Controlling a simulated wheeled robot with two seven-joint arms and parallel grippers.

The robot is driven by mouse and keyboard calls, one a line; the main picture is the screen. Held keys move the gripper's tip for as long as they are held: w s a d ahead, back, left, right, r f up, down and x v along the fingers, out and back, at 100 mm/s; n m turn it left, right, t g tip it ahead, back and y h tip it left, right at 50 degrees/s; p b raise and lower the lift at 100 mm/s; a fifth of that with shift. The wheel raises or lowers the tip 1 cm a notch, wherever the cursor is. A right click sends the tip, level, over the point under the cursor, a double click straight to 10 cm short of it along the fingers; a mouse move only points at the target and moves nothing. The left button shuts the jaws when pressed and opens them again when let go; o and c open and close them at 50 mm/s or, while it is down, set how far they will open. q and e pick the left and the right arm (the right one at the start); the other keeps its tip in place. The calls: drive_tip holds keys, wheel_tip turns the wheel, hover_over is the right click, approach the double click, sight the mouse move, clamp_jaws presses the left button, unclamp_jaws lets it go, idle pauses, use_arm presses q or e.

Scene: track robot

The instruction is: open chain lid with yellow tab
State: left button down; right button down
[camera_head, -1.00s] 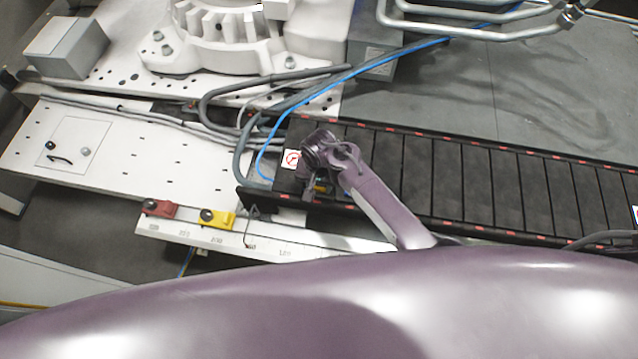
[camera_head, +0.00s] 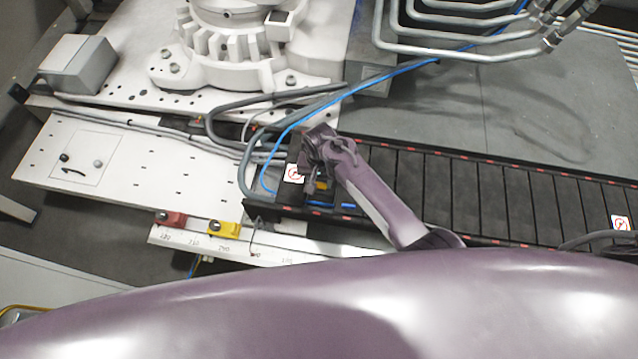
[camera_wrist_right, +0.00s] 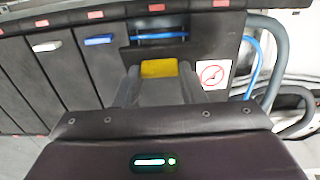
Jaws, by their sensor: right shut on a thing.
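The black cable chain (camera_head: 450,190) runs across the right half of the head view. Beyond the tab is an opening in the chain with a blue cable (camera_wrist_right: 160,36) inside. My left gripper is not in view.
A label with a red prohibition sign (camera_wrist_right: 213,74) is beside the tab. Grey hoses and a blue cable (camera_head: 290,130) curve past the chain's left end. A white rail with a red block (camera_head: 170,219) and a yellow block (camera_head: 224,229) lies in front. Bent metal pipes are at upper right.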

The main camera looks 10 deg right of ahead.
drive_tip(key=w+r+p, duration=0.1)
drive_tip(key=r, duration=0.1)
drive_tip(key=w+d+r+p, duration=0.1)
drive_tip(key=w+r, duration=0.1)
drive_tip(key=shift+w+d+r+p, duration=0.3)
drive_tip(key=shift+w+r+p, duration=0.1)
drive_tip(key=shift+w+r, duration=0.3)
drive_tip(key=c, duration=1.3)
unclamp_jaws()
drive_tip(key=o, duration=0.4)
drive_tip(key=shift+f, duration=0.25)
wheel_tip(320, 180, up, 8)
drive_tip(key=shift+f+p, duration=0.1)
drive_tip(key=shift+p, duration=0.5)
drive_tip(key=shift+s, duration=0.15)
